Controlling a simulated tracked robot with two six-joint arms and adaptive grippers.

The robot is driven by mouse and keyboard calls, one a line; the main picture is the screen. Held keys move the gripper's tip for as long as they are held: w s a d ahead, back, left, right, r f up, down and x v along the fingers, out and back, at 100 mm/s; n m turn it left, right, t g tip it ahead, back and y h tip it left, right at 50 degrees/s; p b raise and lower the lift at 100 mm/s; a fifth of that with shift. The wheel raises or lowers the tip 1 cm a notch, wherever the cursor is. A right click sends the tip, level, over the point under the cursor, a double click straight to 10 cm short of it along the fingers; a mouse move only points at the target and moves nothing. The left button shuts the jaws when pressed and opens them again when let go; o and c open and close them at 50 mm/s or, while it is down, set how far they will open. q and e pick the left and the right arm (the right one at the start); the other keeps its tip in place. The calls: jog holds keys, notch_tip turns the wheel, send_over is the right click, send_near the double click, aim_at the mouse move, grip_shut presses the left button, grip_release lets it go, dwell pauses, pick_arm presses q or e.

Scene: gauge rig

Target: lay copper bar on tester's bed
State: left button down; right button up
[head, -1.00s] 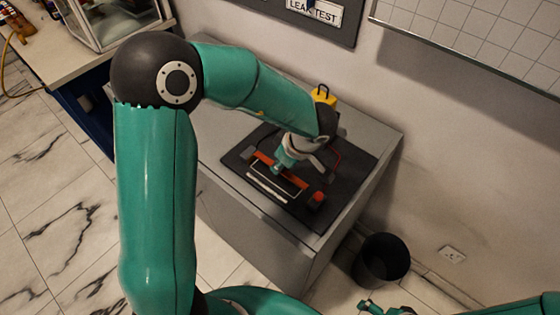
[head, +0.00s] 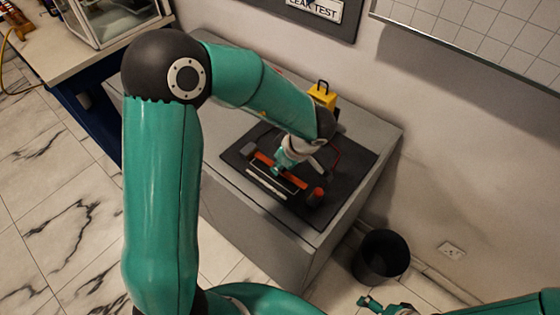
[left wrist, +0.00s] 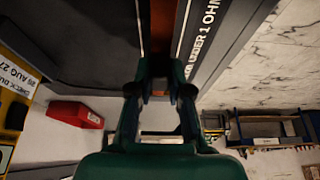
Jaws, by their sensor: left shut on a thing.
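The copper bar (head: 264,158) is a thin orange-brown strip over the dark tester (head: 236,160) on the grey cabinet. My left gripper (head: 280,168) is shut on its middle. In the left wrist view the bar (left wrist: 161,25) runs up between the fingers (left wrist: 160,90). The bar lies along the bed area, between a grey block (head: 248,149) and a dark post with a red top (head: 317,193). I cannot tell whether it touches the bed. My right gripper (head: 370,303) shows only partly at the bottom, its jaws unclear.
A yellow device (head: 322,95) with a black handle stands behind the tester. A white-lettered strip (head: 266,184) runs along the front of the bed. A black bin (head: 380,257) stands on the floor to the right. The cabinet's front left top (head: 225,185) is clear.

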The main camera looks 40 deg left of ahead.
pick_arm(q)
jog(key=shift+f, duration=1.05)
jog(key=c, duration=1)
grip_release()
jog(key=shift+o, duration=0.3)
jog(key=o, duration=0.4)
